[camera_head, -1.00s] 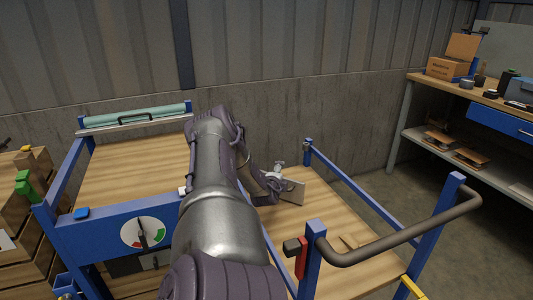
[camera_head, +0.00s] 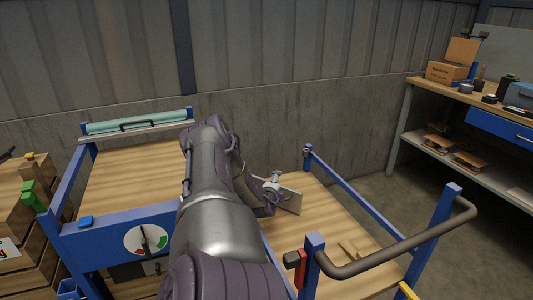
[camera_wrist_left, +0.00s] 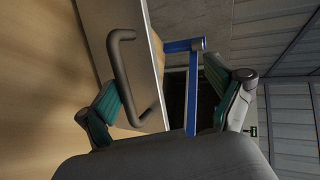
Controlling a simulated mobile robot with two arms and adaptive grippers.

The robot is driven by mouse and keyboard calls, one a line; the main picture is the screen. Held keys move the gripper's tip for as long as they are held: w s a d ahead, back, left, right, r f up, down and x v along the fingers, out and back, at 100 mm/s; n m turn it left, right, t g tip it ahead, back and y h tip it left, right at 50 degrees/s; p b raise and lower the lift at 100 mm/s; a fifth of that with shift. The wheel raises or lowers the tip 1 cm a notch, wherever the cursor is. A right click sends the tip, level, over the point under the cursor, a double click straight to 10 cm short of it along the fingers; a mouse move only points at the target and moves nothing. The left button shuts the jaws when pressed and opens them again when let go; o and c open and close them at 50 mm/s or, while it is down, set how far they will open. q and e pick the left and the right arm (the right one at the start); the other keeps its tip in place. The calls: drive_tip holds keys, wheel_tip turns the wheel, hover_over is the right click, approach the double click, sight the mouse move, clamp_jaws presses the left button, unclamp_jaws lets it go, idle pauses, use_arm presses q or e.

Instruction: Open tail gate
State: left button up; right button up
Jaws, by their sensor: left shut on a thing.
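A wooden panel with a dark bar handle (camera_wrist_left: 124,75) fills the left middle of the left wrist view; I take it as the tail gate (camera_wrist_left: 148,50). In the head view, a small pale plate (camera_head: 290,201) shows at my left gripper (camera_head: 271,187), above the wooden cart deck; most of it is hidden by my arm. In the left wrist view, one finger of my left gripper (camera_wrist_left: 168,108) is against the handle side and the other stands right of the panel edge. The exact contact is unclear. My right gripper is not in view.
The blue-framed cart (camera_head: 115,234) carries a gauge (camera_head: 146,240). A dark push bar (camera_head: 405,246) and a blue post (camera_head: 437,225) stand at the right. A workbench (camera_head: 468,98) is at far right, stacked wood (camera_head: 20,225) at left. A concrete wall lies behind.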

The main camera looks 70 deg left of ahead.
use_arm(q)
drive_tip(key=shift+w+d+r+y+p, duration=0.1)
drive_tip(key=shift+d+r+y+p, duration=0.15)
drive_tip(key=shift+r+p, duration=0.7)
drive_tip(key=shift+d+r+y+p, duration=0.15)
drive_tip(key=shift+d+r+p, duration=0.1)
drive_tip(key=shift+r+p, duration=0.65)
drive_tip(key=shift+s+d+r, duration=0.2)
drive_tip(key=shift+d+r, duration=0.25)
drive_tip(key=shift+d, duration=0.05)
drive_tip(key=c, duration=0.5)
drive_tip(key=p+v, duration=0.3)
drive_tip(key=s+f+p+v, duration=0.1)
drive_tip(key=p+v, duration=0.2)
drive_tip(key=p, duration=0.1)
drive_tip(key=p+v, duration=0.3)
drive_tip(key=v, duration=0.1)
drive_tip(key=shift+s+f+p, duration=0.3)
drive_tip(key=shift+f+p, duration=0.05)
drive_tip(key=shift+f, duration=0.05)
drive_tip(key=shift+a, duration=0.1)
